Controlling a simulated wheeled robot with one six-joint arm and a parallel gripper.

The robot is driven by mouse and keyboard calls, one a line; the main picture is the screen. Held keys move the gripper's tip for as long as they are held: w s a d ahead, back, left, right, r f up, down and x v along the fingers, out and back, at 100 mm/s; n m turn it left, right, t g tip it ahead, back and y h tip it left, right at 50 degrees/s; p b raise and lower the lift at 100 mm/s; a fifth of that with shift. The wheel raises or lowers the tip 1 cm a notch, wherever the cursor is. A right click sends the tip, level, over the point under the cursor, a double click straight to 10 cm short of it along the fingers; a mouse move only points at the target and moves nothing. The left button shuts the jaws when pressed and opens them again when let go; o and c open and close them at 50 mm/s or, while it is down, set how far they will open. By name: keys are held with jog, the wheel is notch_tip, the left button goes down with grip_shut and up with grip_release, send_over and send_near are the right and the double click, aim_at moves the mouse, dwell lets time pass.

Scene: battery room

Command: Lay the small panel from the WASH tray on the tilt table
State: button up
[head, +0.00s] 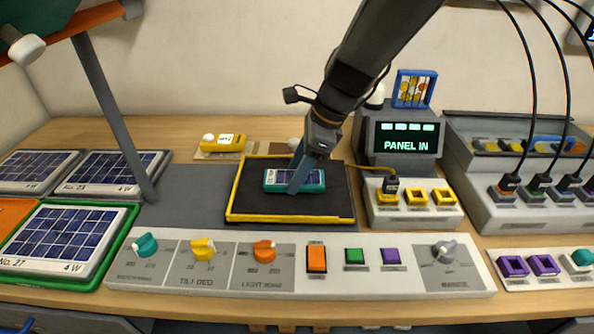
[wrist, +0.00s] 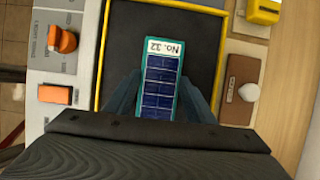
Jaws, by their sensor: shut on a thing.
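The small panel (head: 276,181) has a teal frame and dark blue cells; its label reads No. 32 in the wrist view (wrist: 163,74). It lies flat over the black surface of the tilt table (head: 285,211), which has a yellow edge on some sides. The panel is within the table's outline; whether it fully touches the surface is hard to tell. My gripper (head: 299,181) reaches down over the panel and is shut on it, one finger on each long side in the wrist view (wrist: 163,97). No tray marked WASH is readable.
A display (head: 405,139) behind right reads PANEL IN. A control panel (head: 325,281) with knobs and buttons runs along the front. Larger panels, one green-framed (head: 62,239), lie at left. A box with yellow connectors (head: 416,211) and a grey cabled unit (head: 510,215) stand right.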

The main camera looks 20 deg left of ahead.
jog(key=shift+f, duration=0.1)
jog(key=o, duration=1.2)
jog(key=shift+c, duration=0.2)
jog(key=b+v, duration=0.1)
jog(key=v, duration=1.1)
